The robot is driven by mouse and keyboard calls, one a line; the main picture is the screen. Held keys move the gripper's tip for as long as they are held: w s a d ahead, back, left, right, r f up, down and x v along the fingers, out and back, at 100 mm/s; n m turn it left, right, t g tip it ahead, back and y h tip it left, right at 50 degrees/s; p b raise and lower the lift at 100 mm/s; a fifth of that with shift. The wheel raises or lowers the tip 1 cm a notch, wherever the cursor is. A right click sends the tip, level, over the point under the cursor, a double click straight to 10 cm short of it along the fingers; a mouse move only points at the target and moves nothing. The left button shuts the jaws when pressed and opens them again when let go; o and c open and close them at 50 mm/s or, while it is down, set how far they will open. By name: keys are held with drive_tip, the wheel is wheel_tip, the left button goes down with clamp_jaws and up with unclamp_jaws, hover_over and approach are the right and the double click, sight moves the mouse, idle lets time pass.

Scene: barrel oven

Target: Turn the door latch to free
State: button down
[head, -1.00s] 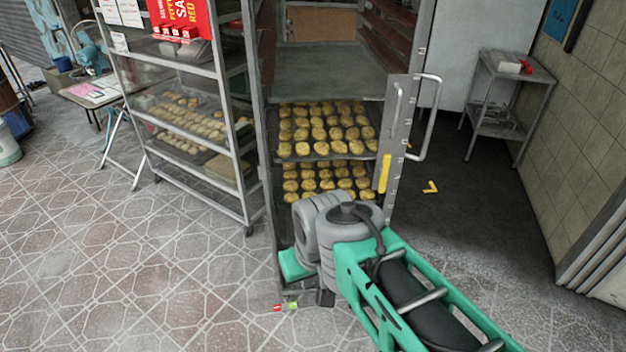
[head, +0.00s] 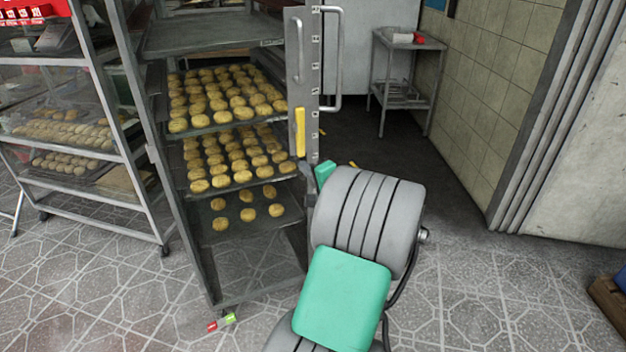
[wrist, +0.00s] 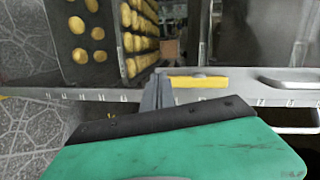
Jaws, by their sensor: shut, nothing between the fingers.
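The yellow door latch (head: 300,132) lies lengthwise along the narrow grey door panel (head: 298,60), below a bar handle (head: 329,108). In the wrist view the latch (wrist: 198,82) lies just right of my gripper (wrist: 158,88), whose fingers are shut with nothing between them. The fingertips are close to the latch's left end in that picture; I cannot tell whether they touch it.
Trays of yellow buns (head: 228,98) stand on the rack left of the door panel. Another bun rack (head: 65,130) is further left. A small metal table (head: 405,70) stands behind on the right.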

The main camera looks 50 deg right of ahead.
drive_tip(key=s+d+f+m+h, duration=0.1)
drive_tip(key=s+d+m+h, duration=0.25)
drive_tip(key=s+d, duration=0.3)
drive_tip(key=b, duration=0.2)
approach(307, 145)
drive_tip(key=x, duration=0.5)
drive_tip(key=shift+s+d+f, duration=0.1)
drive_tip(key=shift+s+d, duration=0.05)
drive_tip(key=shift+d, duration=0.3)
drive_tip(key=shift+w+a, duration=0.3)
drive_tip(key=shift+m+p, duration=0.3)
drive_tip(key=shift+m, duration=0.05)
